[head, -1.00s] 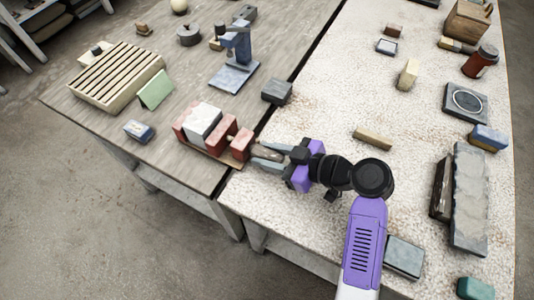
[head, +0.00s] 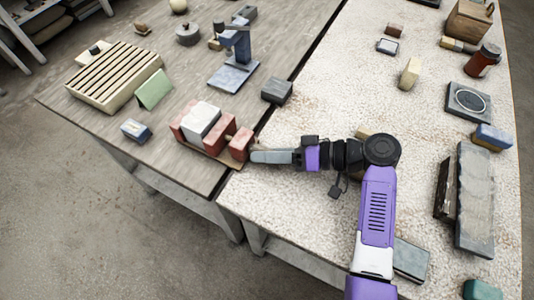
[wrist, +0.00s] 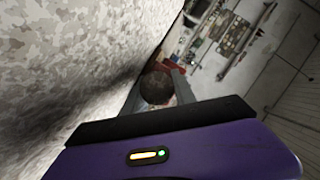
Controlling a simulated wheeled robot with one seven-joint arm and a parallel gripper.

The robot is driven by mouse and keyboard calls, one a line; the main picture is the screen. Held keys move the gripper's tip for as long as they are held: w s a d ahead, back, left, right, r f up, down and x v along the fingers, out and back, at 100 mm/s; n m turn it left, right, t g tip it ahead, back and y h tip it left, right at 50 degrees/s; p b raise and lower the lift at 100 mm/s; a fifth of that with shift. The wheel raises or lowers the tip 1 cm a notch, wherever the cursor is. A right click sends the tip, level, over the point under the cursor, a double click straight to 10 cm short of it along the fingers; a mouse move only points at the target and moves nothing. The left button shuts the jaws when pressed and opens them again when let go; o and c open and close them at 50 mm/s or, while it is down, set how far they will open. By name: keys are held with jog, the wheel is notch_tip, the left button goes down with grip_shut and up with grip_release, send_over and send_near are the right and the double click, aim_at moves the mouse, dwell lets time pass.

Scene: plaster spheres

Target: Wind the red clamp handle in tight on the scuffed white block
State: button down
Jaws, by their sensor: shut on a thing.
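The red clamp (head: 240,144) stands on the wooden table near its edge, in the head view. The scuffed white block (head: 201,121) sits between its left jaw and its middle red jaw; I cannot tell whether the middle jaw touches it. My gripper (head: 256,155) is at the clamp's right end, its fingers seen edge-on. It is shut on the clamp handle, which is mostly hidden there. In the wrist view a dark brown round handle end (wrist: 157,87) sits between the fingers, with a bit of red clamp behind it.
A dark block (head: 277,91) is behind my gripper. The speckled table (head: 335,95) has free room there.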

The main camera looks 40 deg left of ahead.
jog(key=shift+m+g, duration=0.4)
dwell(0.3)
jog(key=c, duration=1.3)
grip_release()
jog(key=shift+d, duration=0.1)
jog(key=b+v, duration=0.1)
jog(key=v, duration=0.6)
jog(key=shift+w+d, duration=0.2)
jog(key=shift+d, duration=0.05)
